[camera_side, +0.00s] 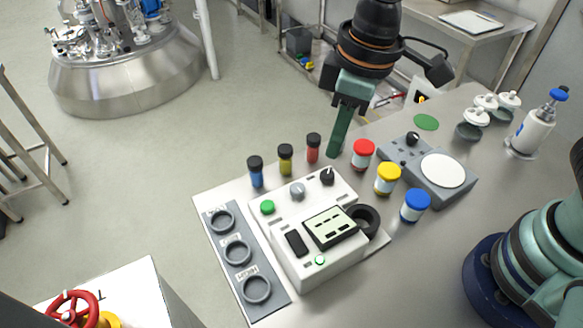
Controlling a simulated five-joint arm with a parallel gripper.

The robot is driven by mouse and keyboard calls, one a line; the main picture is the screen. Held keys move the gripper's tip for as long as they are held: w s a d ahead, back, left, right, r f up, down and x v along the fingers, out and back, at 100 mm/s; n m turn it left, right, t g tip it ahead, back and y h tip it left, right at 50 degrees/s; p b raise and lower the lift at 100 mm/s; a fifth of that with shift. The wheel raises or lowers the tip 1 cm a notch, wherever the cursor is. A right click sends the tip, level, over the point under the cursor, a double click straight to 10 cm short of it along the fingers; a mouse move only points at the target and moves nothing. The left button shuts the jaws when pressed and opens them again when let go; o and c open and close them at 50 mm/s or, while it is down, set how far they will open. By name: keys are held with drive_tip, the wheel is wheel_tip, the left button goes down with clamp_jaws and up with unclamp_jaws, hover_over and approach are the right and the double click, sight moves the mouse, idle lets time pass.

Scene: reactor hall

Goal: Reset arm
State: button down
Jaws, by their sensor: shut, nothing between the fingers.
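My gripper (336,150) hangs from the dark wrist at the top centre, with its green fingers pointing down. The fingers are together and hold nothing. The fingertips are near the back edge of the table, between the red-filled vial (313,149) and the red-lidded jar (362,154). I cannot tell whether the tips touch the table.
A white device (290,268) with a screen stands in front. Blue (256,172) and yellow (285,160) vials stand behind it. Yellow-lidded (387,179) and blue-lidded (415,205) jars, a scale-like unit (466,190) and a bottle (531,130) stand right. A ringed rack (212,248) lies left.

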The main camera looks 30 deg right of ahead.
drive_tip(key=d+r+m+t, duration=0.2)
drive_tip(key=d+m, duration=0.2)
drive_tip(key=d, duration=0.7)
drive_tip(key=d+r+m+t+h, duration=0.1)
drive_tip(key=d+r+m+t, duration=0.1)
drive_tip(key=d, duration=0.8)
drive_tip(key=shift+w+d+r+m, duration=0.3)
drive_tip(key=shift+r+m, duration=0.2)
drive_tip(key=shift+m, duration=0.7)
